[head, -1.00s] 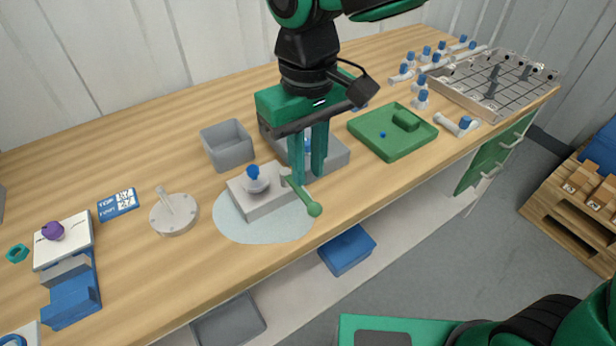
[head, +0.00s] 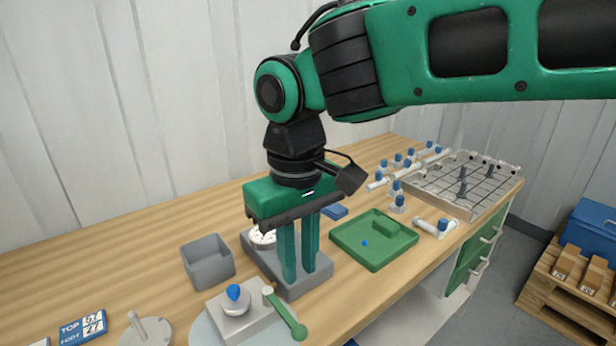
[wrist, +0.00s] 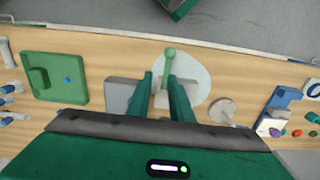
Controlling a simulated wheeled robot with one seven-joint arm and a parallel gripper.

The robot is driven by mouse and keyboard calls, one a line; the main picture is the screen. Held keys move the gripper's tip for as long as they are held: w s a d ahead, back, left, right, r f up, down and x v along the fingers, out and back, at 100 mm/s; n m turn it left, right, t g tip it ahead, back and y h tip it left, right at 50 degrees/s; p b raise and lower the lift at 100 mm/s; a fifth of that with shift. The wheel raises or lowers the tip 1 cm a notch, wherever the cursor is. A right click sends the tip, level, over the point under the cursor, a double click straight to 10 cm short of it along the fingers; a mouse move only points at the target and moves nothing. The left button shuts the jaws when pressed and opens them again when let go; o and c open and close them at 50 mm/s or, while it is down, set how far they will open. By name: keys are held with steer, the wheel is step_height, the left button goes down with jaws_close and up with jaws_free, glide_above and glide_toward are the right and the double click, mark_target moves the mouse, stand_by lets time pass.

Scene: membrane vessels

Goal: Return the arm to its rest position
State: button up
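My gripper (head: 299,277) points down above the workbench (head: 120,262), its two green fingers apart with nothing seen between them. In the head view the fingers hang in front of a grey tray (head: 318,283); their exact height is hard to tell. In the wrist view the gripper (wrist: 163,84) is empty, and the bench lies well beyond the fingertips. A grey block with a blue-topped piece (head: 234,293) and a green-handled lever (head: 287,316) stand in front of it. The lever also shows in the wrist view (wrist: 168,64). My arm reaches in from the upper right.
A grey bin (head: 208,263) stands left of the gripper. A green tray (head: 345,236) holds a small blue item. Several blue-capped vessels and a gridded rack (head: 462,186) are at the right. A blue label card (head: 80,328) and a round metal lid (head: 150,335) lie at lower left.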

steer(key=w+d+f+m, duration=0.2)
steer(key=d+m, duration=0.1)
steer(key=d, duration=0.9)
steer(key=w+d+f+m, duration=0.15)
steer(key=d+m, duration=0.25)
steer(key=d, duration=0.8)
steer(key=s+d+f+m, duration=0.3)
steer(key=s+d, duration=0.3)
steer(key=d, duration=0.3)
steer(key=s+d+f+m, duration=0.3)
steer(key=s+d, duration=0.4)
steer(key=d, duration=0.3)
steer(key=shift+d+m, duration=0.25)
steer(key=shift+m, duration=0.25)
steer(key=shift+f, duration=0.1)
steer(key=shift+w+f, duration=0.25)
steer(key=shift+w, duration=0.4)
